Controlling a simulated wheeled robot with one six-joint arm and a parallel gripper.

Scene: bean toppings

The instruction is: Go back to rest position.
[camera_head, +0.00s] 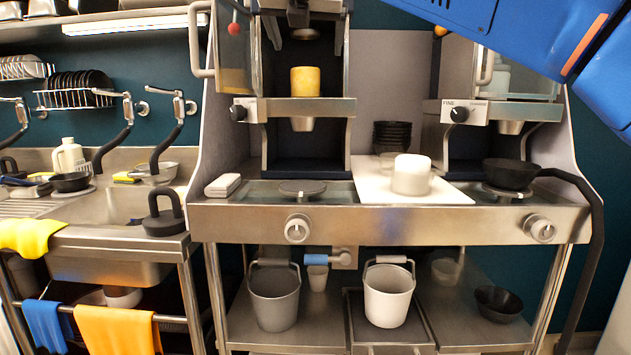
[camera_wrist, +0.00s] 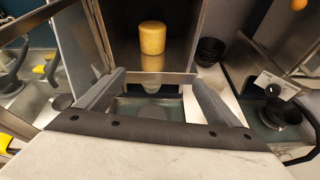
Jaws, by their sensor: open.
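My gripper (camera_wrist: 159,82) shows in the wrist view with its two grey fingers spread wide and nothing between them. It faces the left dispenser with a yellow cylinder (camera_wrist: 152,38) beyond the fingertips. The gripper itself is outside the head view, where only my blue arm crosses the upper right corner. In the head view the yellow cylinder (camera_head: 305,81) stands on the steel shelf of the left dispenser. A black bowl (camera_head: 511,173) sits on the plate under the right dispenser. A white round container (camera_head: 411,175) stands on a white board (camera_head: 372,186).
A stack of black bowls (camera_head: 392,137) stands behind the board. The dispensers' open doors stick out, the left one (camera_head: 233,50) with a red knob. A sink (camera_head: 122,206) is at left. Grey (camera_head: 275,299) and white (camera_head: 389,296) buckets stand on the lower shelf. The round left plate (camera_head: 302,188) is empty.

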